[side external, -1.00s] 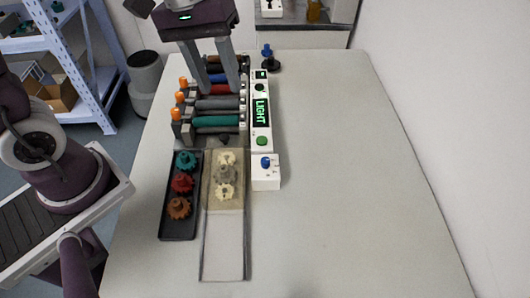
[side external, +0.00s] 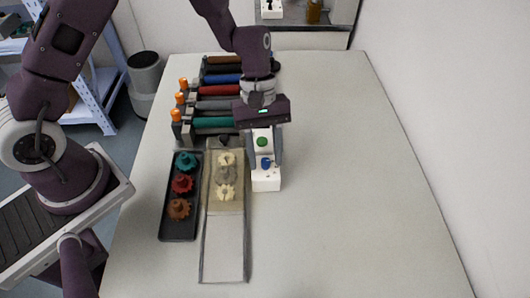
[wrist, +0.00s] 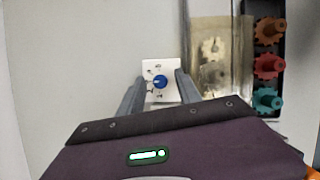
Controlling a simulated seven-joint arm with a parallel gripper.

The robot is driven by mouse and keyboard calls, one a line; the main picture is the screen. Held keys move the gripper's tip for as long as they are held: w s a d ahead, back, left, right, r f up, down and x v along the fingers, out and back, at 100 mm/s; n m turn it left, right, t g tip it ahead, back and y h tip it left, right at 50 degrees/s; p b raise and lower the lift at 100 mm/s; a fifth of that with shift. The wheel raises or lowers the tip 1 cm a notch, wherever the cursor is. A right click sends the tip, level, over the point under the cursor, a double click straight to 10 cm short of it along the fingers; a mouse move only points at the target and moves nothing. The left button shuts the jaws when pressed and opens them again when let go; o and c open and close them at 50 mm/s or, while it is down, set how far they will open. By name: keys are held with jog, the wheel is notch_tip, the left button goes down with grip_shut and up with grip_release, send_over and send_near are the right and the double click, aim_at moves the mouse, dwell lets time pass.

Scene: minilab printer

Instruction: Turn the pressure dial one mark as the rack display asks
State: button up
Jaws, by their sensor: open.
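The pressure dial is a blue knob (side external: 266,163) on a small white box (side external: 267,182) at the front end of the white rack panel. In the wrist view the blue knob (wrist: 159,82) sits on the square white face (wrist: 152,66) with small dark marks around it. My gripper (side external: 266,165) is open, above the dial, with one finger on each side of the knob. In the wrist view the fingers of my gripper (wrist: 159,82) flank the knob with gaps. The display, which read LIGHT earlier, is now hidden behind my gripper. A green button (side external: 262,141) shows between the fingers.
A dark tray (side external: 179,236) with teal, red and brown gears lies left of the dial. A clear-topped track (side external: 223,250) with cream gears runs between them. Rollers in several colours (side external: 212,122) stand behind. The table's right side is clear.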

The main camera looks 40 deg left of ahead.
jog(key=shift+c, duration=0.4)
grip_shut()
jog(key=shift+m, duration=0.3)
jog(key=m+g+y, duration=0.1)
jog(key=m, duration=0.2)
jog(key=shift+w, duration=0.15)
jog(key=shift+d+m+g+y, duration=0.15)
jog(key=shift+m+y, duration=0.2)
jog(key=shift+m, duration=0.65)
jog(key=shift+m+g+y, duration=0.15)
jog(key=shift+m+y, duration=0.2)
jog(key=shift+m, duration=0.65)
jog(key=shift+o, duration=0.4)
grip_release()
